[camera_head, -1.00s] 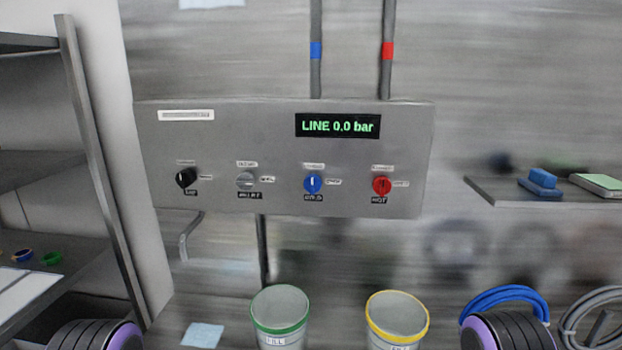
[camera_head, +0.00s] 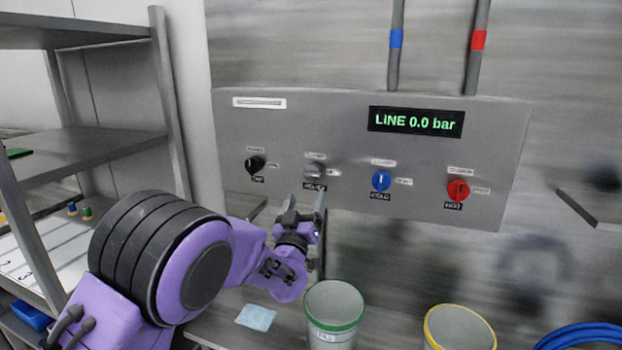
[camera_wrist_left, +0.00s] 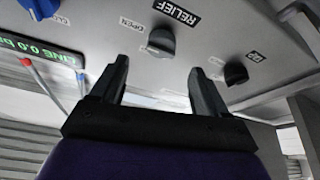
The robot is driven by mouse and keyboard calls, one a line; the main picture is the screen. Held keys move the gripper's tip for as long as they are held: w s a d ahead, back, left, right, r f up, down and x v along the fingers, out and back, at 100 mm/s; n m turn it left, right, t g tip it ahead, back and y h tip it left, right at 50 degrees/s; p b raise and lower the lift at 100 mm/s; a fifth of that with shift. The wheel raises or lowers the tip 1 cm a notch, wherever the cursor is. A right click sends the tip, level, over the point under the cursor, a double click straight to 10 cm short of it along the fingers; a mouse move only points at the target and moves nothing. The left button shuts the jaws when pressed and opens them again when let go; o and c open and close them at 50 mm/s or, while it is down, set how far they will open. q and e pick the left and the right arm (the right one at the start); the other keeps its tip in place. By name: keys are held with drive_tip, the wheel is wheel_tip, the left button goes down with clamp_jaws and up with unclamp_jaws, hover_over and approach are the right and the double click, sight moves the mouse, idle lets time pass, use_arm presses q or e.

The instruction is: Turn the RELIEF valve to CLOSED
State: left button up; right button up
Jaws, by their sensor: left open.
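The RELIEF valve (camera_head: 315,171) is a grey knob on the steel panel, second from the left, above its black RELIEF label (camera_head: 315,187). I cannot clearly tell which way it points. My left gripper (camera_head: 306,207) is just below it, jaws toward the panel, open and empty. In the left wrist view the RELIEF knob (camera_wrist_left: 161,41) shows beyond and between the two fingertips (camera_wrist_left: 162,68), apart from them. An OPEN label (camera_wrist_left: 132,24) shows beside the knob. My right gripper is not in view.
A black knob (camera_head: 256,165) is left of the RELIEF valve; a blue knob (camera_head: 381,181) and red knob (camera_head: 458,191) are right. The display (camera_head: 416,122) reads LINE 0.0 bar. Green-rimmed (camera_head: 334,339) and yellow-rimmed (camera_head: 459,342) buckets stand below. Shelving (camera_head: 172,100) is at left.

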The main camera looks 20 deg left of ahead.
sight(312, 177)
use_arm(q)
drive_tip(key=p+x, duration=0.2)
drive_tip(key=x, duration=0.6)
drive_tip(key=shift+w+a+p, duration=0.1)
drive_tip(key=shift+w+p, duration=0.25)
drive_tip(key=shift+w, duration=0.05)
drive_tip(key=c, duration=1)
drive_tip(key=shift+c, duration=0.2)
